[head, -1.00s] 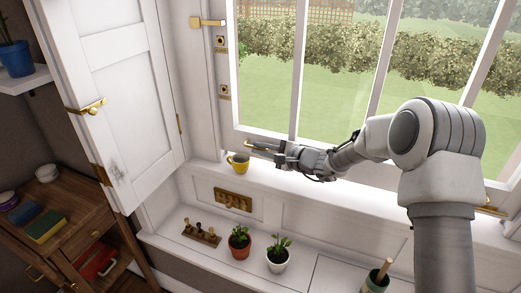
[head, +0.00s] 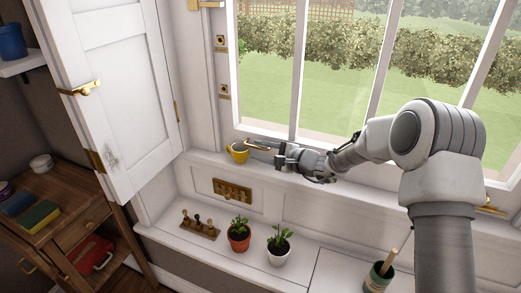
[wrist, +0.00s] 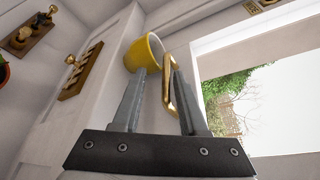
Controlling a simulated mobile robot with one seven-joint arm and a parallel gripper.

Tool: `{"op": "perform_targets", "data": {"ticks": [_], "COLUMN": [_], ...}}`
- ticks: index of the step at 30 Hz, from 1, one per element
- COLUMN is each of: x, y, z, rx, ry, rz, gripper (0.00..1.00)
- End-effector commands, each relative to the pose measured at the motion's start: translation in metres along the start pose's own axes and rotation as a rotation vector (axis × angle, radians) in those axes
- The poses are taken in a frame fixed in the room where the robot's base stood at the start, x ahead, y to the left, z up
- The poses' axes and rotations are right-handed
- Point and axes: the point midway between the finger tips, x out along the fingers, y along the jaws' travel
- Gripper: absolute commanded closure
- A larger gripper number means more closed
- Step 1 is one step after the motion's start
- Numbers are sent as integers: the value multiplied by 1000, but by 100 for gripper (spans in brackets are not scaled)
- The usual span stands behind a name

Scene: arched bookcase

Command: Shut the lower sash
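The lower sash (head: 297,70) is a white-framed glazed window. A brass handle (head: 260,144) shows at its bottom rail, low over the white sill. My gripper (head: 268,147) is at this handle. In the wrist view my gripper (wrist: 155,68) has its two grey fingers apart, and the brass handle (wrist: 169,85) lies close beside the right finger, overlapping it in the picture. A clear gap shows beside the left finger. Contact with the handle cannot be told. My gripper and arm partly hide the bottom rail, so any gap below it is unclear.
A yellow mug (head: 239,152) stands on the sill right by my fingertips; it also shows in the wrist view (wrist: 145,52). Two potted plants (head: 238,236) and a peg rack (head: 200,226) stand on the lower ledge. A white shutter door (head: 118,90) stands at left.

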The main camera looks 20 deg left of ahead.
Motion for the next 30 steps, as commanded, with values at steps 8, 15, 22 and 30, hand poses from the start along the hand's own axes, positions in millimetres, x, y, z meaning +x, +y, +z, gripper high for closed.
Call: {"op": "perform_targets", "data": {"ticks": [8,15,22,30], "x": [-7,-52,-110,-160], "y": [-4,-5,-4,-2], "z": [1,1,1,1], "rx": [-4,-2,-1,-2], "ry": [-1,2,3,1], "rz": [-4,-5,-4,-3], "gripper": [58,58,58,58]}}
